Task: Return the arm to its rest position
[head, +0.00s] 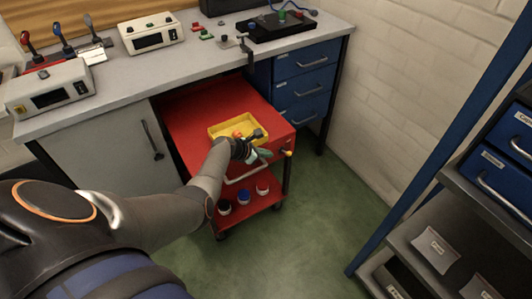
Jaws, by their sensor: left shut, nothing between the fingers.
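My left arm reaches in from the lower left. My left gripper (261,147) is at its far end, over the near edge of the red trolley (187,111) and the front of the yellow tray (216,131). The gripper is small in the picture and looks shut and empty. An orange-red object (238,134) shows in the tray behind it; the gripper and wrist hide part of the tray. My right gripper is not in view.
A workbench (200,60) with meters and tools stands behind the trolley. Blue drawers (303,60) are at its right. Several small containers (243,196) sit on the trolley's lower shelf. A shelf rack (450,190) stands at the right. Green floor (320,220) is clear between.

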